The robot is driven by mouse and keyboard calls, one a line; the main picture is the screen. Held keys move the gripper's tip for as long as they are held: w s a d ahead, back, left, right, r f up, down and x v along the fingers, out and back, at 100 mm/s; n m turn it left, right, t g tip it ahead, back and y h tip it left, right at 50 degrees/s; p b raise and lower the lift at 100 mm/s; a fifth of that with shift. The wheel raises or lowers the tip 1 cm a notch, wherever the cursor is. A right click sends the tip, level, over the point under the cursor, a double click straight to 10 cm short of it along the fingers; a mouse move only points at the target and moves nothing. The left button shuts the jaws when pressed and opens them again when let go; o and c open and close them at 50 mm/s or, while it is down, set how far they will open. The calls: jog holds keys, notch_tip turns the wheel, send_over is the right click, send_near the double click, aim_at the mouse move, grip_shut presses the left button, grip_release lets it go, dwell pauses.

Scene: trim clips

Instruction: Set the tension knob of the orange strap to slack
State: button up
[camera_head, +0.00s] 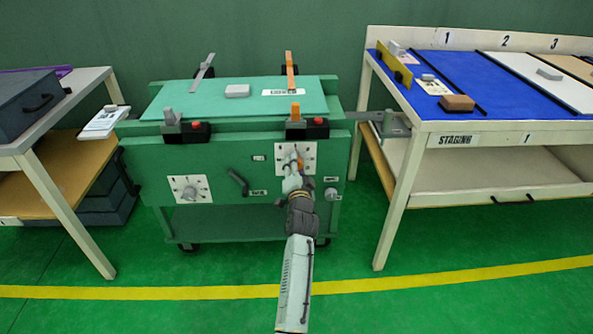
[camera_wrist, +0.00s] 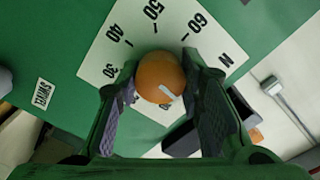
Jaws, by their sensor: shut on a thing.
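The orange tension knob (camera_wrist: 160,72) sits on a white dial plate on the green cart's front. The dial plate (camera_head: 309,150) also shows in the head view, below the orange strap (camera_head: 291,70). In the wrist view the dial plate (camera_wrist: 100,62) shows 30, 40, 50, 60 and N. A pale mark on the knob lies on its lower right side; the scale there is hidden. My gripper (camera_head: 292,172) is shut on the knob, with one finger on each side. In the head view it covers most of the knob.
A second dial with a grey knob (camera_head: 190,192) is at the left of the cart front, and a dark crank handle (camera_head: 238,182) is between them. A grey strap (camera_head: 203,72) lies on the cart top. Tables stand close on both sides. The floor in front is clear.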

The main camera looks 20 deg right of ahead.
jog(key=shift+f+n+b, duration=0.1)
jog(key=shift+n+b, duration=0.2)
jog(key=shift+n, duration=0.3)
jog(key=o, duration=1.2)
